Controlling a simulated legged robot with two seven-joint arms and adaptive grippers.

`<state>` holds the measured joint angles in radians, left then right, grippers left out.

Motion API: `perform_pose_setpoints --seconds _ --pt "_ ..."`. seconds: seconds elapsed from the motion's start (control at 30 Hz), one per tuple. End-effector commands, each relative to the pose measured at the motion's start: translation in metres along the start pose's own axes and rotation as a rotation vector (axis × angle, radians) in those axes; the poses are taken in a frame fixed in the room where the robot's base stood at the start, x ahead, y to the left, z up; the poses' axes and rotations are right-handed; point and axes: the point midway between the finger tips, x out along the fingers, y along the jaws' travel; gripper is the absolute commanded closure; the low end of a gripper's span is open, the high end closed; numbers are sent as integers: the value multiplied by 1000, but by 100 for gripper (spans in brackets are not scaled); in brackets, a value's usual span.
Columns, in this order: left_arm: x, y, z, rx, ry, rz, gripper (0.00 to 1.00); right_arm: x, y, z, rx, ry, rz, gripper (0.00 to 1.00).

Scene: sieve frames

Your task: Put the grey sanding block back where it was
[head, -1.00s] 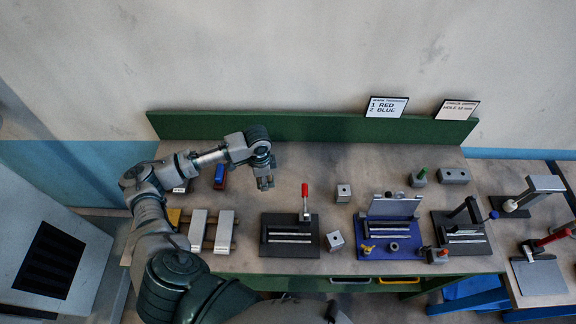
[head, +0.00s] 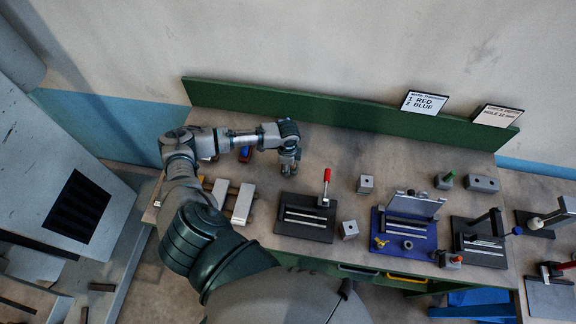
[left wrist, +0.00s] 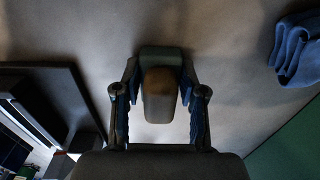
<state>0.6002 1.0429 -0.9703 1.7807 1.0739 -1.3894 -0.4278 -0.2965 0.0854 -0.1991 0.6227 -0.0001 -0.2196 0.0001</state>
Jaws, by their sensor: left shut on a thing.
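My left gripper (head: 289,168) is over the back of the bench, left of the red-handled clamp. In the left wrist view, my left gripper (left wrist: 160,108) is shut on a block with a grey-green upper part and a brown rounded end, which I take to be the grey sanding block (left wrist: 160,58). The block sits between the two fingers, with bare bench top around it. In the head view the block is too small to make out. My right gripper is not in view.
A blue cloth (left wrist: 296,48) lies left of the gripper; it shows in the head view (head: 244,154). A black fixture with a red-handled clamp (head: 305,220) stands in front. Pale bars (head: 243,204) lie at left. A green backboard (head: 340,112) closes the rear.

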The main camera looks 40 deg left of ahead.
Motion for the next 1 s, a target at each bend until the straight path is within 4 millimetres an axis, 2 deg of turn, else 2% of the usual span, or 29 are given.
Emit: perform_pose_setpoints --seconds 0.03,0.07,0.1,0.17,0.47,0.57,0.67,0.8,1.0 --pt "0 0 0 0 -3 1 100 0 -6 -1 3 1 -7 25" --pt "1 1 0 0 -3 1 57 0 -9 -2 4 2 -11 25" --pt "1 1 0 0 -4 1 47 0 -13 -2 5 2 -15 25" --pt "0 1 -2 1 -5 1 34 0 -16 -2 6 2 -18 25" --pt "-2 2 -2 1 -4 0 34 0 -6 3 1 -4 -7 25" --pt "-8 1 -1 0 -2 1 34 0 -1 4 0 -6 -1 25" --pt "-24 0 -1 1 0 -1 34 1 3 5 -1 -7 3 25" --pt "-56 0 -1 1 1 -2 34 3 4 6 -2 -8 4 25" --pt "-97 0 -1 1 0 -1 34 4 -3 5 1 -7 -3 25"
